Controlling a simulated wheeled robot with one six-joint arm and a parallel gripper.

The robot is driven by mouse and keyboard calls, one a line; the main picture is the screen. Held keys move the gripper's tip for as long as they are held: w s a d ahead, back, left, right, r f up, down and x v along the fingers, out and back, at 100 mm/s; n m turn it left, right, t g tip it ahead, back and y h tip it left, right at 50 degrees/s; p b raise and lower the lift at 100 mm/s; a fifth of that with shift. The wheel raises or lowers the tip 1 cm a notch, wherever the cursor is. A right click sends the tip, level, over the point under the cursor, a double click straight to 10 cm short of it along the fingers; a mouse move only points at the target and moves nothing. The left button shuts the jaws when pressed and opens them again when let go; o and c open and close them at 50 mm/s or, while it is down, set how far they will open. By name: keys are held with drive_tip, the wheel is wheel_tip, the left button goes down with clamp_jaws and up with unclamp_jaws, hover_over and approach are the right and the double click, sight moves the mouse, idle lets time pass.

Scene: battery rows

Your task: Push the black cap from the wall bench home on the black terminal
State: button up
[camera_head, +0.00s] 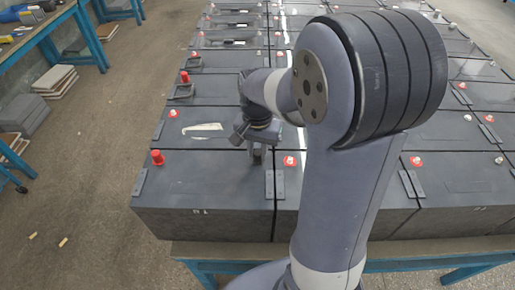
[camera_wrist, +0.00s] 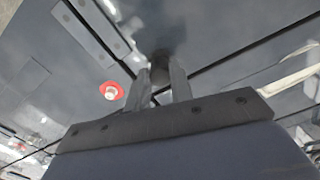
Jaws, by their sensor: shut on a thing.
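My gripper (camera_head: 257,153) is low over the front-left battery (camera_head: 215,180), near its back right corner. In the wrist view its two fingers (camera_wrist: 162,88) are shut on a dark round cap (camera_wrist: 160,67), the black cap. The cap's far end meets a dark blurred patch on the battery top. The black terminal is not visible; the cap and fingers hide that spot. I cannot tell whether the cap touches the terminal or how far down it sits.
A red cap (camera_head: 157,157) stands on the same battery's left side. A bare post in a red ring (camera_head: 289,160) is just right of my gripper; it also shows in the wrist view (camera_wrist: 110,91). More batteries stretch behind. A blue bench (camera_head: 48,28) with tools stands at left across open floor.

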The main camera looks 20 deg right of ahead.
drive_tip(key=shift+f, duration=0.35)
idle(0.4)
drive_tip(key=o, duration=1.5)
drive_tip(key=shift+r, duration=0.2)
drive_tip(key=shift+r+p, duration=2.75)
drive_tip(key=shift+r, duration=0.6)
